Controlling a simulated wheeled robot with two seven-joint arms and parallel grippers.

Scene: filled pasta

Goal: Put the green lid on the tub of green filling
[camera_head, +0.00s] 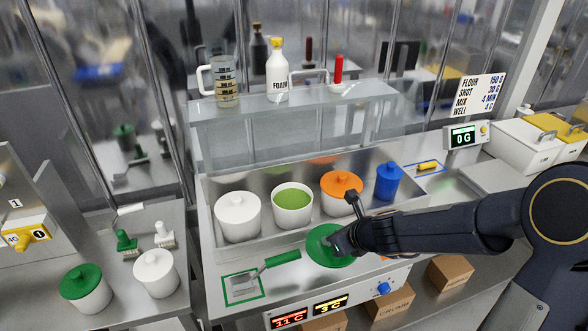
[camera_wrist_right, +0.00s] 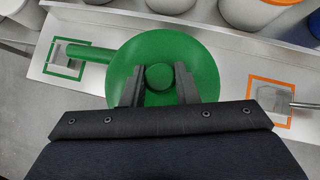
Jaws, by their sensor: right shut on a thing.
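The green lid (camera_head: 324,252) is round with a knob, and lies at or just above the front ledge of the counter, below the open tub. My right gripper (camera_head: 340,240) is shut on its knob; in the right wrist view the lid (camera_wrist_right: 190,60) fills the middle, with the gripper (camera_wrist_right: 160,82) fingers on either side of the knob. I cannot tell whether the lid touches the ledge. The tub of green filling (camera_head: 292,206) is white, upright and uncovered in the recessed tray, its green content showing. My left gripper is not in view.
Beside the open tub stand a white-lidded tub (camera_head: 238,217) and an orange-lidded tub (camera_head: 341,194), with a blue container (camera_head: 388,182) farther right. A green-handled scoop (camera_head: 282,259) lies left of the lid on a green-outlined square. A glass shelf (camera_head: 300,104) overhangs the tray's back.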

